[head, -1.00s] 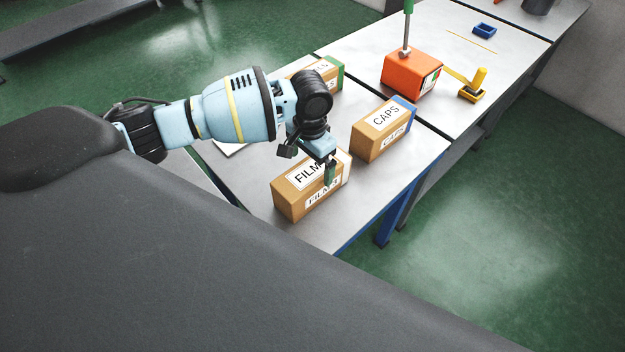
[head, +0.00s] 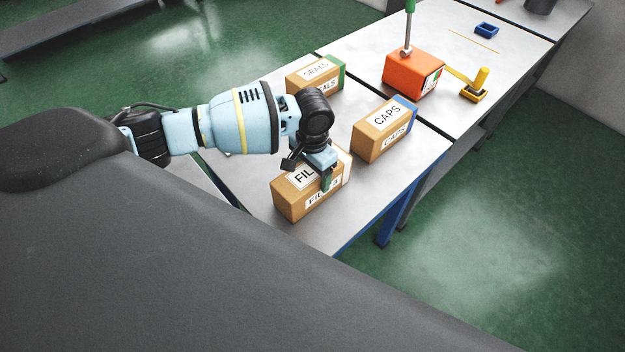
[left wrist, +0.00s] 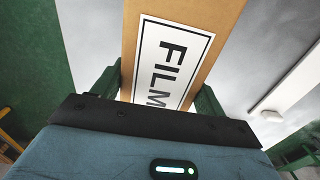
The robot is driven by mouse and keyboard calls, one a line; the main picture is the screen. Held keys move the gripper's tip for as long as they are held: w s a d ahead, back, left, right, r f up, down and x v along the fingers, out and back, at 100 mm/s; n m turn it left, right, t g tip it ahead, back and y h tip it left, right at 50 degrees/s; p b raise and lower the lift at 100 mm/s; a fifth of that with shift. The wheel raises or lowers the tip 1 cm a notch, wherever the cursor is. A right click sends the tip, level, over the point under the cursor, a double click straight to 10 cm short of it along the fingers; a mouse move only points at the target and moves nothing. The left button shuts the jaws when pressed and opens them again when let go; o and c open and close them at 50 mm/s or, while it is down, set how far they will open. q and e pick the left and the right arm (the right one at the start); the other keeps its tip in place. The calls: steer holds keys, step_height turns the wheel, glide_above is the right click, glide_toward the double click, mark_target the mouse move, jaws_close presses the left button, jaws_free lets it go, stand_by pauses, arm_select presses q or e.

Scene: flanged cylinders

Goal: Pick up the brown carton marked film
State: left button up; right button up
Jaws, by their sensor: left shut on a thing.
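The brown carton marked FILM (head: 292,206) stands on the near end of the grey table. Its white label shows on the top and on the long side, partly hidden by my gripper. My left gripper (head: 324,176) reaches down over it from above, with one green finger against the labelled side. In the left wrist view the carton (left wrist: 208,28) runs between the two green fingers of the gripper (left wrist: 155,95), which is shut on it. The carton appears to rest on the table. My right gripper is not in view.
A carton marked CAPS (head: 372,143) stands close by to the right. A carton marked SEALS (head: 303,83) stands behind. An orange block (head: 402,75) with a green-handled tool and a yellow object (head: 474,88) lie farther back. The table (head: 345,218) is bare at its near edge.

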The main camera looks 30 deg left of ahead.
arm_select(q)
steer(key=shift+r, duration=0.1)
steer(key=c, duration=0.3)
steer(key=shift+w, duration=0.1)
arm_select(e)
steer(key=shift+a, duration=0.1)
